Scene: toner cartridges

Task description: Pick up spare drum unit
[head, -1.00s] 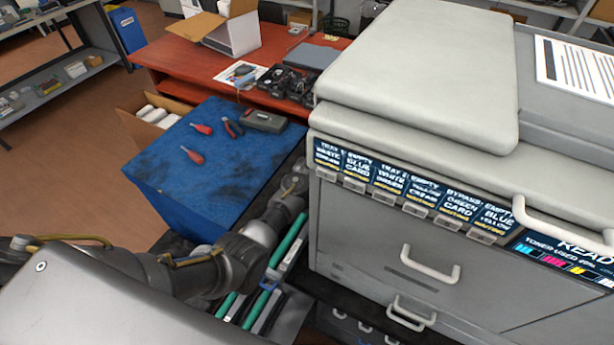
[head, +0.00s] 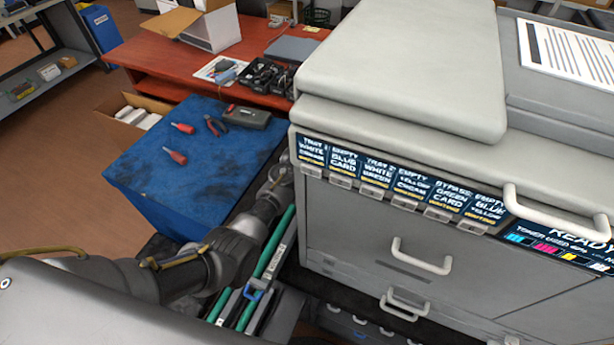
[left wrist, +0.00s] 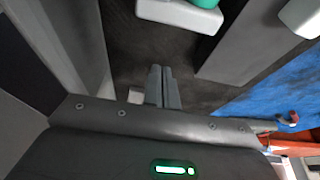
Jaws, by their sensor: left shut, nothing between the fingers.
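Long teal-green rollers (head: 273,250) with dark bodies and pale labels lie in a dark holder beside the printer in the head view. I cannot tell which one is the spare drum unit. A teal end (left wrist: 207,3) on a white block (left wrist: 180,16) shows at the top of the left wrist view. My left gripper (left wrist: 162,72) is shut and empty, its two fingers together over a dark surface, apart from the white block. In the head view my left arm passes over the holder and its fingers are hidden. My right gripper is out of view.
A large grey printer (head: 345,225) with handled drawers fills the right. A blue-topped stand (head: 205,165) carries red screwdrivers, pliers and a dark box. A red desk (head: 140,62) with an open carton is behind. Brown floor is clear at left.

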